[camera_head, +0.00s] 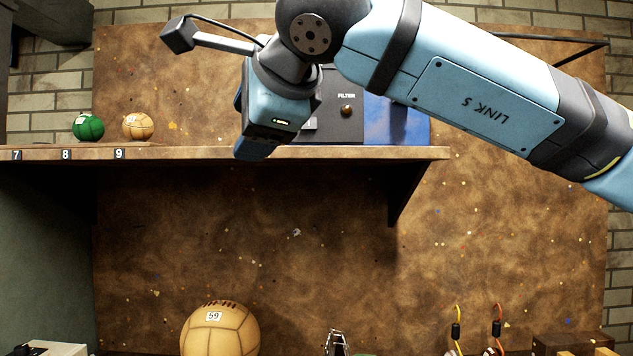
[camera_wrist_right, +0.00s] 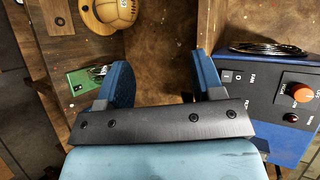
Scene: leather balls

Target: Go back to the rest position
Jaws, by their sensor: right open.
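My right gripper (camera_wrist_right: 163,80) is open in the wrist view, its two blue fingers apart with nothing between them. In the head view my right arm reaches in from the upper right. The right gripper (camera_head: 255,148) hangs at the front edge of the shelf (camera_head: 400,153), before a control box (camera_head: 345,117); its fingertips are hard to make out. My left gripper is in neither view.
A green ball (camera_head: 88,127) and a tan ball (camera_head: 138,126) sit on the shelf's left end. A large tan ball (camera_head: 220,330) marked 59 is below. In the wrist view, the blue box (camera_wrist_right: 275,95) is close right of the fingers.

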